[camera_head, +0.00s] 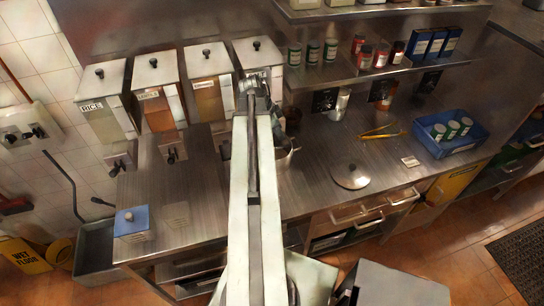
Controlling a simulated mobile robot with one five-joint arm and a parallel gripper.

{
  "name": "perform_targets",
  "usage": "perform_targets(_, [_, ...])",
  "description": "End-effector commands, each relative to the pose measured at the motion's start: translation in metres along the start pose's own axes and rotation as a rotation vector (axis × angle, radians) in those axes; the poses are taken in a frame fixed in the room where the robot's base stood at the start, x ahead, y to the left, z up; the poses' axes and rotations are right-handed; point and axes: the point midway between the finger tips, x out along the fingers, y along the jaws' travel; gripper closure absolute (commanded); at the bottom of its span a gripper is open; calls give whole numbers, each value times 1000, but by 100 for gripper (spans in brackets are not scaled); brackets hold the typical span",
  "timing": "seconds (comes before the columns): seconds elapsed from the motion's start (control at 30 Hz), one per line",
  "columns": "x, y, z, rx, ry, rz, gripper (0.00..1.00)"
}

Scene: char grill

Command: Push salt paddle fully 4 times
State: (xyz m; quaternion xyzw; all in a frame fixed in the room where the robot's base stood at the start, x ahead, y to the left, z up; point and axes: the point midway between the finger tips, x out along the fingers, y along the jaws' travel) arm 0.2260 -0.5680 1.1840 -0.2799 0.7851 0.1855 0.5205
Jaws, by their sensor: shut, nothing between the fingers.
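Several bin dispensers stand in a row at the back left of the steel counter. The leftmost rice dispenser (105,98) is labelled RICE. The second dispenser (157,90) and the third dispenser (208,85) have labels too small to read. The fourth dispenser (258,54) is partly covered by my arm, so its label and paddle are hidden. I cannot tell which one holds salt. Paddles show under the first dispenser (118,162) and second dispenser (172,150). My gripper (256,84) is shut and empty, in front of the fourth dispenser; contact cannot be told.
A round lid (350,177), yellow tongs (382,132) and a blue bin of cans (450,132) lie to the right. A shelf (370,73) with jars hangs above. A yellow wet floor sign (25,256) stands left.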

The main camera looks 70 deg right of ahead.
Motion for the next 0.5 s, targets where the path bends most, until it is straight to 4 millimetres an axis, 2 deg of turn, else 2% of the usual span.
perform_targets(0.5, [19, 0, 8, 0, 0, 0, 100])
